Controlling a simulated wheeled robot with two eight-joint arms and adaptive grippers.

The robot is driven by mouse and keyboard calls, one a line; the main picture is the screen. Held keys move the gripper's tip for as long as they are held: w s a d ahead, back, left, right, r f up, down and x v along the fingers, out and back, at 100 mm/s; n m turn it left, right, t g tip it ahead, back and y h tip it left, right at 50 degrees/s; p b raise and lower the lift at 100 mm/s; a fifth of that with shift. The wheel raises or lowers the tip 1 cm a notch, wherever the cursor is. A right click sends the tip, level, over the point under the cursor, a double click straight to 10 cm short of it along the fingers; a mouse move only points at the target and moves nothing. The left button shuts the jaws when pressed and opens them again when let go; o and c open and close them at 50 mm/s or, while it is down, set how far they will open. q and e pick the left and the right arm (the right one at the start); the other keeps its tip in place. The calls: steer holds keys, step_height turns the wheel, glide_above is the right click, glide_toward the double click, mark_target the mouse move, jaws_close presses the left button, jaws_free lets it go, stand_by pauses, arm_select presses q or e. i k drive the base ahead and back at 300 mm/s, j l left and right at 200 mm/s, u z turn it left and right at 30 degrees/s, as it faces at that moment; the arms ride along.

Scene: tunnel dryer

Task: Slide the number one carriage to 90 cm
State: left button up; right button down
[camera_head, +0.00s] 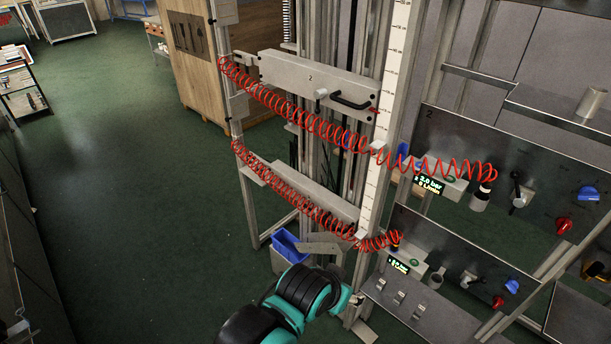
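The upper carriage (305,78) is a grey beam marked 2, with a black handle (353,101) and a small knob at its right end. A lower grey carriage (300,187) sits below it on the same uprights; I can read no number on it, and red coiled hose hides part of it. A white vertical scale (391,75) runs beside them; its figures are too small to read. A teal and black arm (305,292) of mine, apparently the left, reaches in from the bottom below the lower carriage. Its gripper fingers cannot be made out. My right gripper does not show.
Red coiled hoses (300,115) run from the frame to two control panels (470,150) on the right, with displays and red and blue knobs. A blue bin (287,245) is below the lower carriage. A wooden crate (195,60) stands behind. Green floor is clear at left.

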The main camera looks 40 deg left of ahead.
mark_target(331, 204)
steer(key=l+u, duration=0.15)
steer(key=u, duration=0.2)
steer(key=l+u, duration=0.15)
steer(key=u, duration=0.25)
steer(key=k+l+u, duration=0.1)
steer(key=u, duration=0.25)
steer(key=i+j+u, duration=0.1)
steer(key=j, duration=0.15)
steer(key=i+j, duration=0.15)
steer(key=j+u, duration=0.05)
